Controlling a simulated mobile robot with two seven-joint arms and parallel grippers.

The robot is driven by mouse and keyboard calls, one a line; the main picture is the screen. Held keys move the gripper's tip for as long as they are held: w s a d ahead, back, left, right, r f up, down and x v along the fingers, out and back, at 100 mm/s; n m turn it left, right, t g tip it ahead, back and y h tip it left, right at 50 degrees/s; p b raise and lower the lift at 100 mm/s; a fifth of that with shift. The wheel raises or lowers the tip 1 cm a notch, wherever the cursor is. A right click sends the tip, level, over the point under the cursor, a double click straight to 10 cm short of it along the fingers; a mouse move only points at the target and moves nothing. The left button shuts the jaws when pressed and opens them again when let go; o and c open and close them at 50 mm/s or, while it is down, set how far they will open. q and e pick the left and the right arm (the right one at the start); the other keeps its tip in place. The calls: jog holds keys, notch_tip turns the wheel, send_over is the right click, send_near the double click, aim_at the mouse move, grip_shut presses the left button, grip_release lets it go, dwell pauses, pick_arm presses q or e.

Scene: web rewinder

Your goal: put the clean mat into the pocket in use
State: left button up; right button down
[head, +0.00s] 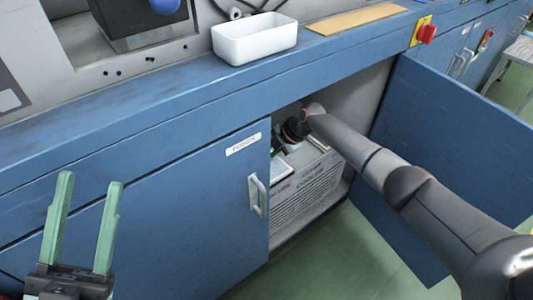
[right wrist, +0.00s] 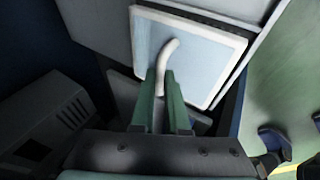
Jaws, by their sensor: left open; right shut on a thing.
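My right arm reaches into the open cabinet in the head view, and its gripper is mostly hidden there. In the right wrist view my right gripper (right wrist: 164,88) is shut on the curved white handle of a pale blue mat with a white rim (right wrist: 207,66). In the head view a pale mat edge (head: 283,172) shows inside the cabinet, above a grey ribbed holder (head: 305,196) with lettering that seems to read "in use" at its left. I cannot tell whether the mat sits in a pocket. My left gripper (head: 90,182) is open and empty at the lower left.
The blue cabinet door (head: 440,165) stands open at the right; the left door (head: 185,215) with a handle is shut. A white bin (head: 254,40), a tan board (head: 355,18) and a red switch (head: 426,34) are along the ledge. Green floor shows below.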

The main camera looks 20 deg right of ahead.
jog(key=shift+f, duration=0.5)
dwell(0.3)
jog(key=c, duration=0.8)
grip_release()
jog(key=shift+c, duration=0.2)
jog(key=p+v, duration=0.3)
jog(key=v, duration=0.3)
jog(key=shift+s+d+r, duration=0.1)
jog(key=shift+d+r, duration=0.05)
jog(key=shift+r, duration=0.25)
jog(key=shift+s+d+r, duration=0.15)
jog(key=shift+d+r, duration=0.05)
jog(key=shift+r, duration=0.1)
